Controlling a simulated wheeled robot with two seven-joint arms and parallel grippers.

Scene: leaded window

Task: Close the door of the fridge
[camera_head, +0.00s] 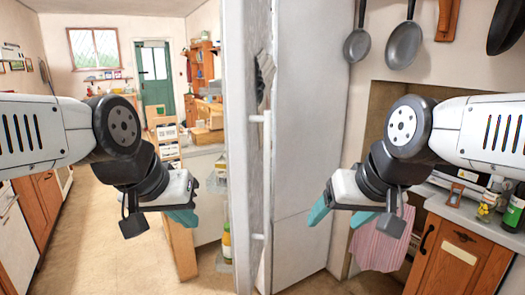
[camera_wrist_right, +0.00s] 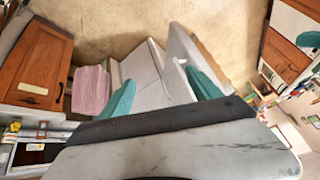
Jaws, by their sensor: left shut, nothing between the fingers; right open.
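The fridge door (camera_head: 241,140) stands open, seen almost edge-on near the middle of the head view. A pale bar handle (camera_head: 266,130) is on its right side. Door shelves with a bottle (camera_head: 227,240) show on its left. A tall white panel (camera_head: 305,150), which looks like the fridge body, stands just right of the door. My left gripper (camera_head: 184,217) is shut and empty, left of the door. My right gripper (camera_head: 341,214) is open and empty, right of the door, in front of the white panel. The door also shows in the right wrist view (camera_wrist_right: 180,46), beyond the fingers.
A wooden cabinet (camera_head: 455,255) and cluttered counter stand at the right. A pink cloth (camera_head: 380,243) hangs beside it. Pans (camera_head: 403,45) hang above. Bare floor (camera_head: 125,240) lies at the left, with boxes (camera_head: 208,115) farther back.

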